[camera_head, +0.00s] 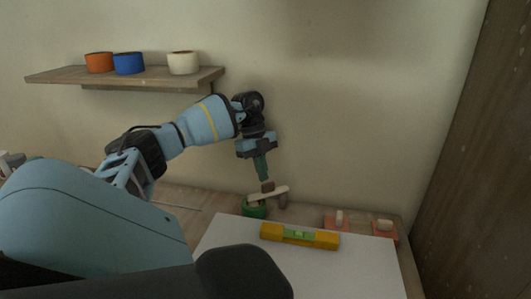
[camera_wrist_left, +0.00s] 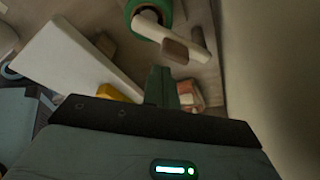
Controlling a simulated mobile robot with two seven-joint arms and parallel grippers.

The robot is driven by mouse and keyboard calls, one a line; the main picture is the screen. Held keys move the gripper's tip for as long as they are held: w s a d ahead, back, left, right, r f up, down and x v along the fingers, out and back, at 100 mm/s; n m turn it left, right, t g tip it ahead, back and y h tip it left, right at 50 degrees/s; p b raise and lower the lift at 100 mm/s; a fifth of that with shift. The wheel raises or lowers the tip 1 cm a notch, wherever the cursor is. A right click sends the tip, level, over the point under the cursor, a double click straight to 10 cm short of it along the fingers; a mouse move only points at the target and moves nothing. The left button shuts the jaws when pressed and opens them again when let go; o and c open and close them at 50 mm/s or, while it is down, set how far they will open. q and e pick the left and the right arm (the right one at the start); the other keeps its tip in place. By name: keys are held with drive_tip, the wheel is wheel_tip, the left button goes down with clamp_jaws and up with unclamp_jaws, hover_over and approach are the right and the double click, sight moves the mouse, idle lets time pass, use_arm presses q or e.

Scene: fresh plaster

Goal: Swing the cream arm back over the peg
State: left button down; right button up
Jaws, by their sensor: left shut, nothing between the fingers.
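The cream arm (camera_head: 275,193) lies nearly level at the back of the bench, its left end over a green ring-shaped holder (camera_head: 254,210). A brown block (camera_head: 268,186) shows at the arm's middle, and a grey-brown post (camera_head: 282,202) stands near its right end. I cannot tell which of these is the peg, or whether the post touches the arm. My left gripper (camera_head: 263,177) is shut and empty, pointing down just above the brown block, apart from it. The left wrist view shows the cream arm (camera_wrist_left: 197,50), green holder (camera_wrist_left: 152,30) and brown block (camera_wrist_left: 175,52) beyond the fingers (camera_wrist_left: 161,78).
A yellow spirit level (camera_head: 270,232) lies on a white board (camera_head: 350,270) in front of the holder. Two orange-red trowel-like blocks (camera_head: 384,229) lie at the right. A wall shelf (camera_head: 150,77) with orange, blue and cream rolls is at upper left. The wall stands close behind.

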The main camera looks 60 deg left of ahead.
use_arm(q)
drive_tip(key=shift+v, duration=2.15)
drive_tip(key=shift+d, duration=0.1)
